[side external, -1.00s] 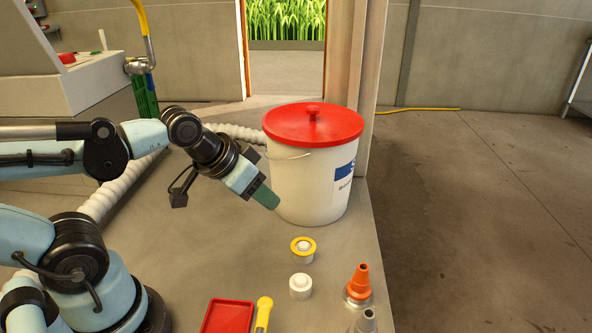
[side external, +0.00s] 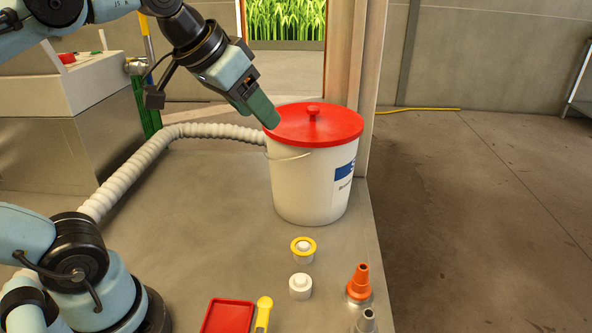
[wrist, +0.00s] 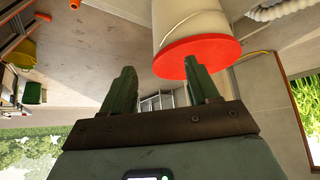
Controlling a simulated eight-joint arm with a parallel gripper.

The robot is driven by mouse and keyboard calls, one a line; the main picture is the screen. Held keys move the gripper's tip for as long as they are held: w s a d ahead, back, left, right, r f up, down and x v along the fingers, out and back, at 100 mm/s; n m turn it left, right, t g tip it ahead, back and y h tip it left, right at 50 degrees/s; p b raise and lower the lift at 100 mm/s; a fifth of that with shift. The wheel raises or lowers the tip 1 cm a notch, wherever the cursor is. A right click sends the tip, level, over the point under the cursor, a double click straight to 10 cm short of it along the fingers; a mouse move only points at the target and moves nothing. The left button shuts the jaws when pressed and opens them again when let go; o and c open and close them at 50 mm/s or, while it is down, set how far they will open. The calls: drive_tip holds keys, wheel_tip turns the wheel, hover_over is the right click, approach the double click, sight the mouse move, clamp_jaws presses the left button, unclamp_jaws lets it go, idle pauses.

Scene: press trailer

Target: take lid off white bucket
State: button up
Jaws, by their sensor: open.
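The white bucket (side external: 310,185) stands upright on the grey platform, with a blue label on its right side and a wire handle hanging at its front left. Its red lid (side external: 290,127) is on top, with a round red knob (side external: 313,111) at the centre. In the wrist view the bucket (wrist: 185,20) and lid (wrist: 195,58) appear upside down beyond the fingers. My gripper (side external: 268,118) is at the lid's left edge, pointing down and right; I cannot tell whether it touches. In the wrist view my gripper (wrist: 160,85) has its two green fingers apart, with nothing between them.
A ribbed white hose (side external: 150,150) runs behind the bucket's left side. A yellow-topped roll (side external: 303,247), a white cap (side external: 300,285), an orange nozzle (side external: 359,282) and a red tray (side external: 228,317) lie in front. A post (side external: 352,60) stands close behind the bucket.

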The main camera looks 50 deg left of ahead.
wheel_tip(320, 180, up, 10)
drive_tip(key=g, duration=0.1)
hover_over(313, 107)
drive_tip(key=s, duration=0.3)
wheel_tip(313, 107, down, 11)
drive_tip(key=shift+r, duration=0.1)
drive_tip(key=shift+s+x, duration=0.15)
drive_tip(key=shift+x, duration=1.2)
drive_tip(key=shift+s+x, duration=0.15)
drive_tip(key=shift+x, duration=1.2)
clamp_jaws()
